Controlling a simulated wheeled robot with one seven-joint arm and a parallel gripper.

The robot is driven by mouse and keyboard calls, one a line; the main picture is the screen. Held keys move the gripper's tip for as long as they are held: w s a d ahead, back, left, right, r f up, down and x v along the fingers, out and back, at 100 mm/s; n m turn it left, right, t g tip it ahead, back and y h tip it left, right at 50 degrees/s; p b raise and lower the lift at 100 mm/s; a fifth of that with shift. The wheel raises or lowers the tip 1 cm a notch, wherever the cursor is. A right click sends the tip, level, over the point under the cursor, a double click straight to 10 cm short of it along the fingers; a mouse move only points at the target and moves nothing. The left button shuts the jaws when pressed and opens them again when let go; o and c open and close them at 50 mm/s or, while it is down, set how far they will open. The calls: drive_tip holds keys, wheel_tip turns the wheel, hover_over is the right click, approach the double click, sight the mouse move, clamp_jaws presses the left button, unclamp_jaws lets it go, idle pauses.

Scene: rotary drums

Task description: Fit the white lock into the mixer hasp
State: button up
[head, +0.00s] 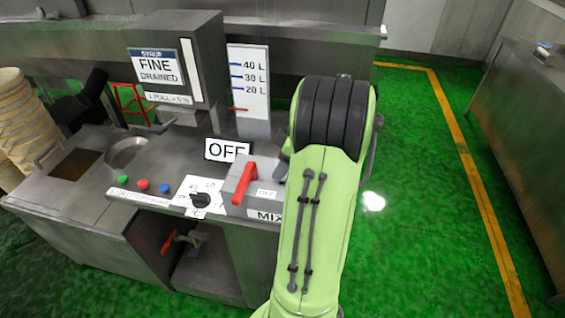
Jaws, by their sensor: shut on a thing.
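The mixer switch box (236,186) is grey and sits at the right end of the steel counter, with a red lever (245,184) on it. Its front label starts with "MIX"; my green arm covers the rest. A small "OFF" label is beside the lever, and a larger "OFF" sign (228,150) stands behind. I cannot make out the hasp. I cannot identify the white lock in this view.
The steel counter (85,205) holds green, red and blue buttons (143,184) and a black dial (201,200). A syrup box (180,65) and a litre scale (249,85) stand behind. Stacked tubs (22,120) are at left. Green floor (420,220) is open at right, before another bench (525,110).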

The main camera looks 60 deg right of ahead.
drive_tip(key=shift+f+b, duration=1.05)
drive_tip(key=shift+f, duration=0.2)
drive_tip(key=o, duration=1.2)
drive_tip(key=p+v, duration=0.6)
drive_tip(key=v, duration=1)
drive_tip(key=shift+p, duration=0.35)
drive_tip(key=shift+w, duration=0.1)
